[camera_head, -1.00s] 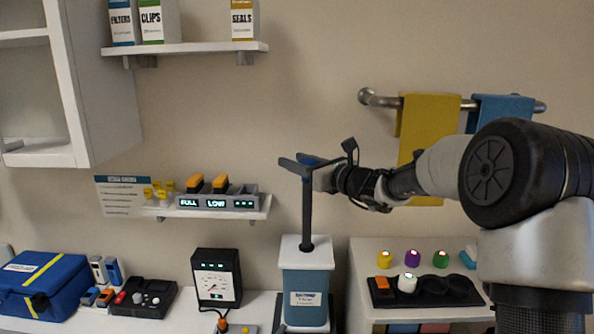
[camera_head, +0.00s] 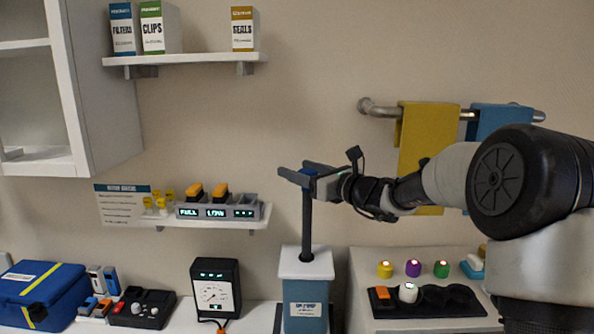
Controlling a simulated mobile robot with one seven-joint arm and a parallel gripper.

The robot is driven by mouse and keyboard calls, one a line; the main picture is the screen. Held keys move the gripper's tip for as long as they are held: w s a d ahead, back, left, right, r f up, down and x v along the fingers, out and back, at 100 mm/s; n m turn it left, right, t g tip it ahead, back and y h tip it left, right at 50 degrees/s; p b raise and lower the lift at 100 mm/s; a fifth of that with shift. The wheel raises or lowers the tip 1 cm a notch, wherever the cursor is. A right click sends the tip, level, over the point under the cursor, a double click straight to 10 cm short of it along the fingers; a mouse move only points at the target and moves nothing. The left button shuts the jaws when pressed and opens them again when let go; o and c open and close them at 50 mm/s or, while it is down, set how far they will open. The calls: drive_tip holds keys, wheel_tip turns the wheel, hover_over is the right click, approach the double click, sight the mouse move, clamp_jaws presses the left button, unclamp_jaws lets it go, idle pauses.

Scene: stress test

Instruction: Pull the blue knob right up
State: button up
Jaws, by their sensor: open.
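The blue knob (camera_head: 313,167) tops a dark upright rod (camera_head: 306,222). The rod stands well out of a blue-grey canister (camera_head: 304,296) with a white lid (camera_head: 306,262). My gripper (camera_head: 293,175) is at the top of the rod, reaching in from the right. Its fingers point left and are open, at the knob's height. They partly hide the knob and the rod's top. I cannot tell whether either finger touches the knob.
A black meter box (camera_head: 216,285) stands left of the canister. A white cabinet with a black tray (camera_head: 425,302) of coloured knobs is to the right. A small shelf (camera_head: 215,222) and towels (camera_head: 428,150) on a rail are on the wall behind.

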drive_tip(key=b+v, duration=0.2)
drive_tip(key=v, duration=1.4)
drive_tip(key=shift+s, duration=0.1)
